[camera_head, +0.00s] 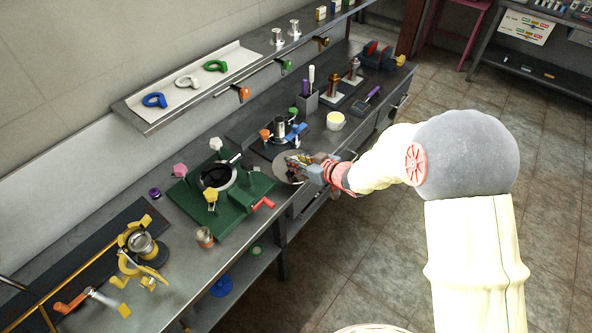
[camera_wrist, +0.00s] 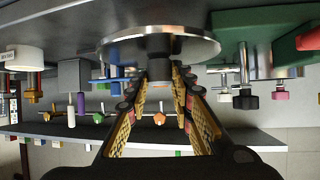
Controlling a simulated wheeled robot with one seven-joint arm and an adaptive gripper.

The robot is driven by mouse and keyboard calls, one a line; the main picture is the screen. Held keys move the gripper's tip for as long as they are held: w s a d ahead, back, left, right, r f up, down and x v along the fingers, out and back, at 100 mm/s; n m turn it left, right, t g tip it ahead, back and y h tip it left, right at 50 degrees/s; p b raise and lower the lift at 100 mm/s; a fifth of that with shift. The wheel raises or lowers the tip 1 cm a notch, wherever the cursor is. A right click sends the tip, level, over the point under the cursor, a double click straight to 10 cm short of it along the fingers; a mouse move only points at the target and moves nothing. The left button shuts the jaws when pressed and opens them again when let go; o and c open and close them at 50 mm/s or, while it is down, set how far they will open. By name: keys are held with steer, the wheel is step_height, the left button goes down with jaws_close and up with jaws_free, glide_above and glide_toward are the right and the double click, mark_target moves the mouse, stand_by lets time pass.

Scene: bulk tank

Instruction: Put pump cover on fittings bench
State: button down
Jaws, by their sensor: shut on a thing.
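A round grey metal disc with a dark central knob, which looks like the pump cover (camera_head: 281,167), is at the front edge of the long grey workbench (camera_head: 178,283), to the right of the green pump base. It also shows in the wrist view (camera_wrist: 195,48), where its knob sits between my fingers. My gripper (camera_head: 301,165) is shut on the knob, and its fingers also show in the wrist view (camera_wrist: 161,76). The disc looks level and close to the bench top; I cannot tell whether it touches. No label shows which surface is the fittings bench.
The green base (camera_head: 180,198) with an open dark ring stands left of the disc. A wall shelf (camera_head: 150,120) overhangs the back.

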steer(key=shift+w+a+f+b, duration=0.15)
steer(key=shift+w+f+b, duration=0.2)
steer(key=shift+w+f, duration=0.55)
steer(key=shift+f+b, duration=0.7)
steer(key=shift+f, duration=0.8)
steer(key=shift+f, duration=0.15)
steer(key=c, duration=1.6)
jaws_free()
steer(key=shift+f, duration=0.1)
steer(key=shift+o, duration=0.2)
